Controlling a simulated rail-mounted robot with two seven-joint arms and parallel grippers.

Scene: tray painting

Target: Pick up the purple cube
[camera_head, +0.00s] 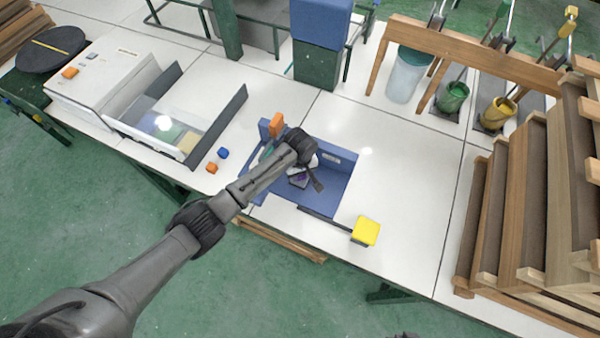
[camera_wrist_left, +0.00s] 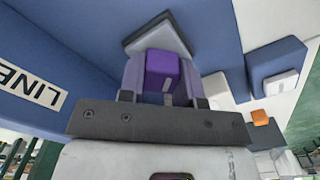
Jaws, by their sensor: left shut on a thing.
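The purple cube (camera_wrist_left: 161,68) sits between the two fingers of my left gripper (camera_wrist_left: 163,88) in the left wrist view, and the gripper is shut on it. In the head view my left gripper (camera_head: 302,176) is over the blue tray (camera_head: 335,190), and only a small purple patch shows beside it. My arm and wrist hide part of the tray. A grey-white angular piece shows just beyond the cube in the wrist view. I cannot tell whether the cube touches the tray floor. My right gripper is not in view.
An orange block (camera_head: 276,124) is at the tray's back left edge. Small blue (camera_head: 223,153) and orange (camera_head: 211,168) cubes lie left of the tray. The white table (camera_head: 395,170) right of the tray is clear.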

